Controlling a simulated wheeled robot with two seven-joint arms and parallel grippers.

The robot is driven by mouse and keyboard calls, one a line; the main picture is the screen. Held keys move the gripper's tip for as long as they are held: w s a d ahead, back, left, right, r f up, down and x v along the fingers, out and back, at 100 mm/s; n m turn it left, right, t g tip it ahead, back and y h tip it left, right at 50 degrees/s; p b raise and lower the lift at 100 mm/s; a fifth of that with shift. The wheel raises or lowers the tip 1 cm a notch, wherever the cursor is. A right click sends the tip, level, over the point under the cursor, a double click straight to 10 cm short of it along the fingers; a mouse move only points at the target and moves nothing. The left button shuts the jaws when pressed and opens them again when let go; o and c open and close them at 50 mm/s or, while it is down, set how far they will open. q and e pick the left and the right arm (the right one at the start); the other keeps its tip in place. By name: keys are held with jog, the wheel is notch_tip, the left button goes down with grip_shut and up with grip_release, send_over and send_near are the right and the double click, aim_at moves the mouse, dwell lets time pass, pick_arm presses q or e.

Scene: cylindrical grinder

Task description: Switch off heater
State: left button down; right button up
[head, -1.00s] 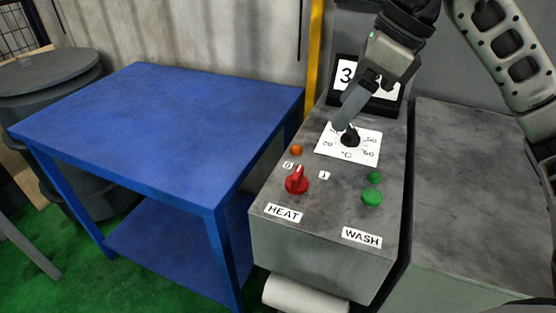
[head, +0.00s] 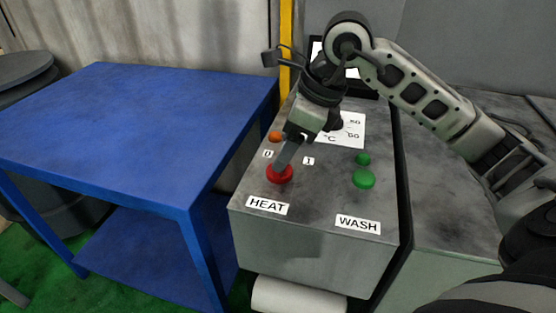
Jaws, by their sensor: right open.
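The red HEAT knob (head: 280,175) is on the sloped top of the grey control box (head: 320,215), above the HEAT label (head: 267,206). The marks 0 and 1 stand at its upper left and upper right. My right gripper (head: 284,160) is over the knob, its fingers pointing down at it. The fingers hide the knob's upper part and its pointer, so I cannot tell which mark it points to or whether the fingers touch it. The right gripper is open. My left gripper is not in view.
An orange lamp (head: 275,137) is just above the knob. Green buttons (head: 364,178) sit to the right above the WASH label (head: 358,223). The temperature dial plate (head: 350,131) is partly behind my gripper. A blue table (head: 130,130) stands at the left, its top clear.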

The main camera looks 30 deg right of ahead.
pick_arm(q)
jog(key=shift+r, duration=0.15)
pick_arm(e)
jog(key=shift+x, duration=2.35)
jog(key=c, duration=1)
jog(key=shift+o, duration=0.2)
